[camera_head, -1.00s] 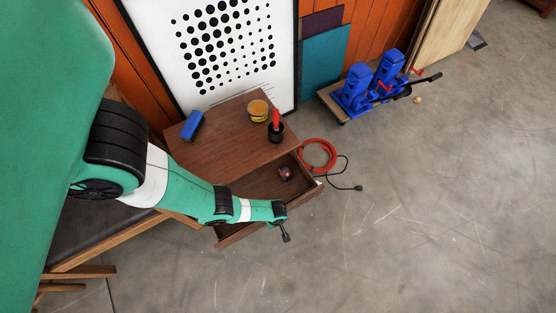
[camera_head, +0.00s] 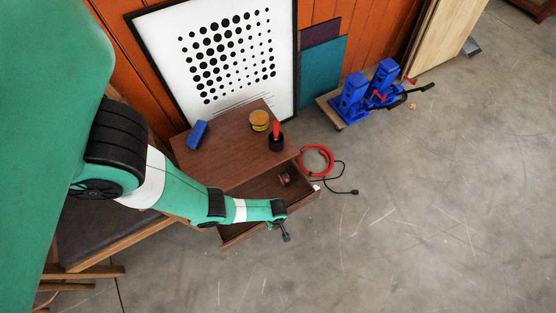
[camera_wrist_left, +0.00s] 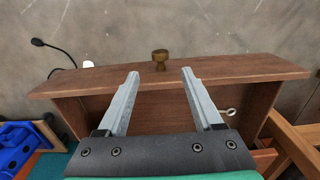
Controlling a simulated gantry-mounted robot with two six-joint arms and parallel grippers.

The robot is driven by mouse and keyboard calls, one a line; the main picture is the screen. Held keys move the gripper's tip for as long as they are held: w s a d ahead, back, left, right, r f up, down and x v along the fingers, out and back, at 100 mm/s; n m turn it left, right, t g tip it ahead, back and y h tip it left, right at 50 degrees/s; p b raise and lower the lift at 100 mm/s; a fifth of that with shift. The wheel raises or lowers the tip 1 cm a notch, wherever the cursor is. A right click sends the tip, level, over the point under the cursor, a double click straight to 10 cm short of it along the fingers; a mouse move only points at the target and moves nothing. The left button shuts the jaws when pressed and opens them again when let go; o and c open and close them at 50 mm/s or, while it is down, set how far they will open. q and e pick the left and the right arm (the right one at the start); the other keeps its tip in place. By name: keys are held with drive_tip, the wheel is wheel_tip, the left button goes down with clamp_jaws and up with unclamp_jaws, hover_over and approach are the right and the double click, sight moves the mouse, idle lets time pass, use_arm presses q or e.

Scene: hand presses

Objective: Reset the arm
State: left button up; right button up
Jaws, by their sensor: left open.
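My left arm is green with black and white joints and reaches in from the left in the head view. Its gripper (camera_head: 285,232) hangs over the near side of the open drawer (camera_head: 240,234) of a brown wooden cabinet. In the left wrist view the two grey fingers (camera_wrist_left: 160,73) are apart with nothing between them. The drawer front (camera_wrist_left: 230,69) with its brass knob (camera_wrist_left: 160,58) lies beyond the fingers; contact with it is not evident. My right gripper is not in view.
A blue block (camera_head: 197,134), a yellow tin (camera_head: 259,121) and a black cup (camera_head: 276,143) sit on the cabinet. A red coil (camera_head: 328,150) lies on the floor. The concrete floor at right is clear.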

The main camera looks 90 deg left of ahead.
use_arm(q)
wheel_tip(320, 180, up, 3)
drive_tip(key=shift+f+p, duration=0.1)
drive_tip(key=shift+p, duration=0.5)
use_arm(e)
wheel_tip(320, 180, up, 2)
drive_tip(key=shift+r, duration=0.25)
